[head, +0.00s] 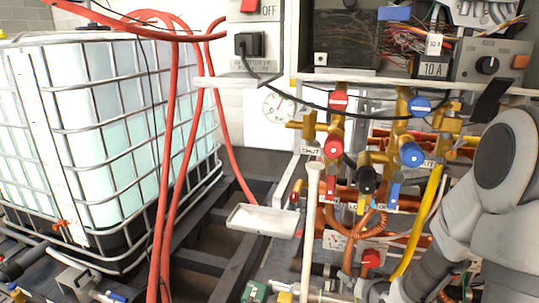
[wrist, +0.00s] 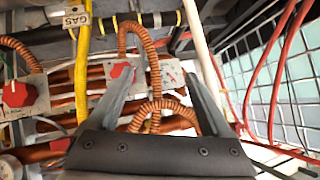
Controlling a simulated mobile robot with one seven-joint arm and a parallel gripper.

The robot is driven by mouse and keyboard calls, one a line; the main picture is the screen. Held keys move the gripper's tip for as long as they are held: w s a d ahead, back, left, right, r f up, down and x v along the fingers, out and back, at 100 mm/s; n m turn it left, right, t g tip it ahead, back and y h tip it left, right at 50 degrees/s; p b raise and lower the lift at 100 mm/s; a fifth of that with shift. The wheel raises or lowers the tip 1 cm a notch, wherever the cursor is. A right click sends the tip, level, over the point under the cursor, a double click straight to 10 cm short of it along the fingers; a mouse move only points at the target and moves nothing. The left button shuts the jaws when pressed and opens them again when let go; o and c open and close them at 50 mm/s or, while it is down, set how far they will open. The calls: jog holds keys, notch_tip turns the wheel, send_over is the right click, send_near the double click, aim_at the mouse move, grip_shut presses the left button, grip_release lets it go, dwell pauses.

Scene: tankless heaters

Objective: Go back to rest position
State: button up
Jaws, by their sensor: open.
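My gripper (wrist: 160,74) shows in the wrist view with its two grey fingers spread apart and nothing between them. Past the fingers are a coiled copper pipe (wrist: 157,106) and a grey bracket with a red knob (wrist: 121,69). In the head view my grey arm comes in from the right edge and reaches down to the bottom, in front of the lower pipes. The fingers cannot be made out clearly there.
Brass valves with red knobs (head: 333,146) and blue knobs (head: 411,154) stand close left of my arm. A yellow pipe (head: 420,225) runs beside it. A white upright pipe (head: 311,230) is further left. A caged white tank (head: 100,130) and red hoses (head: 168,150) fill the left.

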notch_tip(320, 180, up, 8)
jog(key=s+r+n+g+h, duration=0.1)
jog(key=s+n+g, duration=0.1)
jog(key=s, duration=0.1)
jog(key=s+a+r+n+g, duration=0.15)
jog(key=s+a+r, duration=0.35)
jog(key=s, duration=0.5)
jog(key=s+a+r+g, duration=0.2)
jog(key=s+a+r, duration=0.2)
jog(key=s+r, duration=0.45)
notch_tip(320, 180, up, 18)
jog(key=p, duration=1.9)
jog(key=shift+s+d+y+p, duration=0.3)
jog(key=shift+s+y+p, duration=0.1)
jog(key=shift+s, duration=0.05)
jog(key=shift+t, duration=0.25)
